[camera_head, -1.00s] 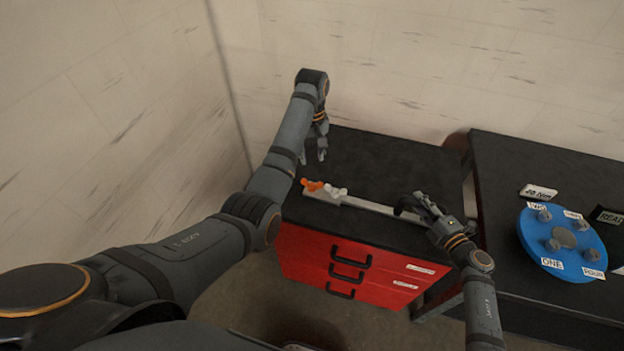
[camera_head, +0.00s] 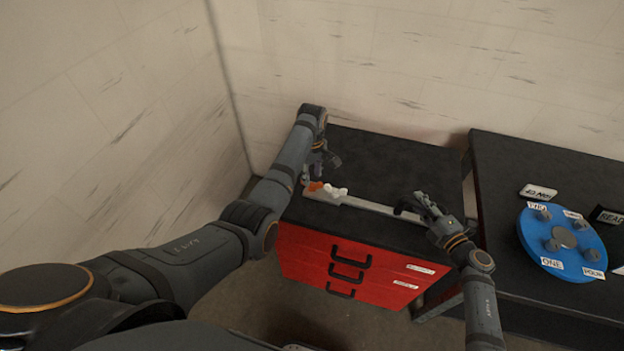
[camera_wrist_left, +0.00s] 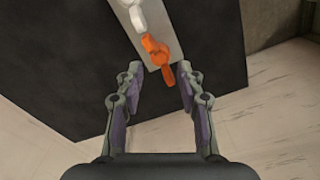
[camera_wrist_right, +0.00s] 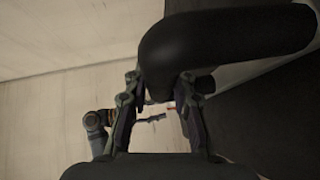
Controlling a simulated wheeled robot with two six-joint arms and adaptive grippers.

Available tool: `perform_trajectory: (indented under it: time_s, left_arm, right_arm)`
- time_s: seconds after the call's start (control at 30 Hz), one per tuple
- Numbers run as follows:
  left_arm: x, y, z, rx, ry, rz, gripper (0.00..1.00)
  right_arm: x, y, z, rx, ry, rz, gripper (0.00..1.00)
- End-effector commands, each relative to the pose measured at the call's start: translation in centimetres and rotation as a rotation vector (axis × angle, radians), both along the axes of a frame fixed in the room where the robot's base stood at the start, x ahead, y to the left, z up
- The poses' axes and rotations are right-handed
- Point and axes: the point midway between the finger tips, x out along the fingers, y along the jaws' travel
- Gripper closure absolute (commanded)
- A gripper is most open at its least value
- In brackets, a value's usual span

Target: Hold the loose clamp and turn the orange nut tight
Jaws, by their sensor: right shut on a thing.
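The clamp (camera_head: 370,205) is a long pale bar lying on the black cabinet top, with a curved black end (camera_wrist_right: 225,45) at the right. The orange nut (camera_wrist_left: 157,52) has two wings and sits near the bar's left end, beside a white winged piece (camera_wrist_left: 145,12). My left gripper (camera_wrist_left: 160,68) is open, its fingertips either side of the orange nut's near wing; contact is not clear. In the head view the left gripper (camera_head: 319,172) is at the bar's left end. My right gripper (camera_head: 418,202) is shut on the clamp's black end, which hides part of its fingers.
The cabinet has red drawers (camera_head: 345,270) with black handles. A second black table (camera_head: 490,165) at the right carries a blue disc (camera_head: 533,228) with labelled posts, and label plates. Walls stand behind and at the left. The cabinet top behind the bar is clear.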

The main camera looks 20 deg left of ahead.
Motion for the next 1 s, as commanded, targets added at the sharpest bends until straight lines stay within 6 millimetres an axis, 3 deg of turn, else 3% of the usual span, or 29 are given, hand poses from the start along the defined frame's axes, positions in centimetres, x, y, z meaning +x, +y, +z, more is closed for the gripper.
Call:
perform_trajectory:
  time_s: [0.2, 0.5, 0.77, 1.0]
  left_arm:
    - [0.0, 0.0, -2.6, 0.000, 0.001, 0.000, 0.62]
    - [0.0, 0.0, -2.9, 0.000, -0.001, 0.000, 0.62]
    - [0.0, 0.0, -2.9, 0.000, 0.000, 0.000, 0.98]
    - [0.0, 0.0, -2.9, 0.000, 0.000, -0.024, 1.00]
  right_arm:
    - [0.0, 0.0, -0.1, -0.001, 0.002, 0.000, 1.00]
    - [0.0, 0.0, -0.1, -0.001, 0.002, 0.000, 1.00]
    - [0.0, 0.0, -0.1, -0.001, 0.002, 0.000, 1.00]
    - [0.0, 0.0, -0.1, -0.001, 0.001, 0.000, 1.00]
